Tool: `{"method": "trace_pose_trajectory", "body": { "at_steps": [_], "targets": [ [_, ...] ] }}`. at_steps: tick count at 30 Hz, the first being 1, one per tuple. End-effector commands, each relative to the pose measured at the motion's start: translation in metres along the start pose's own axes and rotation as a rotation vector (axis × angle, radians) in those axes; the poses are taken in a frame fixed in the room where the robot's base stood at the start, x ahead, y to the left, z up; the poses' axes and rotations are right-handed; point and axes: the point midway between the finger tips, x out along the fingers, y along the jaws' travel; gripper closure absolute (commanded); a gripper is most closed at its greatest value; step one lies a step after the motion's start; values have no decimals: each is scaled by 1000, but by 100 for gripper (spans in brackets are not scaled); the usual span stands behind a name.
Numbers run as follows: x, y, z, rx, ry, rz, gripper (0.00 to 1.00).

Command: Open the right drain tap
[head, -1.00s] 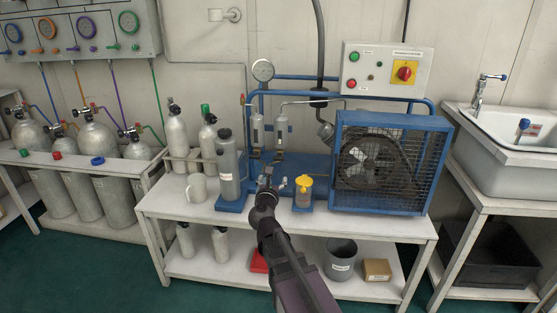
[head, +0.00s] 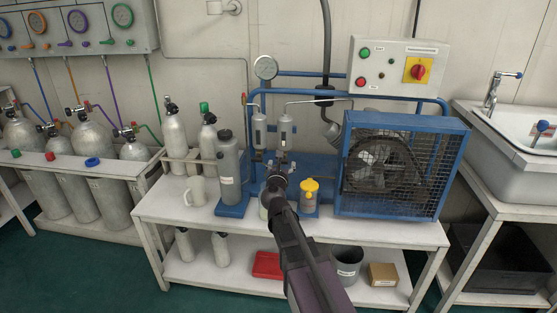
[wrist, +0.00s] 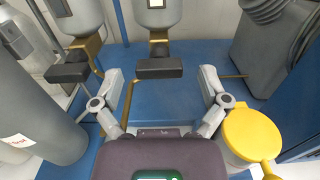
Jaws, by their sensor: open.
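The right drain tap (wrist: 160,68) is a dark bar handle below the right grey separator (wrist: 158,22) in the wrist view, with a brass pipe around it. The left drain tap (wrist: 68,70) is a similar dark handle to its left. My gripper (wrist: 161,77) is open, its two grey fingers spread left and right of the right tap's handle. I cannot tell from this view how far the fingertips are from the handle in depth. In the head view my gripper (head: 279,170) is below the right separator (head: 286,131) and hides the tap.
A yellow-lidded cup (wrist: 252,132) stands close by the right finger. A grey bottle (wrist: 35,110) stands at the left. The caged compressor fan (head: 393,167) is to the right on the white bench (head: 380,231). A white mug (head: 195,190) stands at the left.

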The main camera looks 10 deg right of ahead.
Motion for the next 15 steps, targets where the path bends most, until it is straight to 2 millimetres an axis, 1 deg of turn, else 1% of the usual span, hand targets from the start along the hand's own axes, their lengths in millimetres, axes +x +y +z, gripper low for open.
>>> {"method": "trace_pose_trajectory", "body": {
  "at_steps": [6,15],
  "targets": [
    [5,1,0,0,0,6,6],
    [4,7,0,0,0,13,6]
  ]
}}
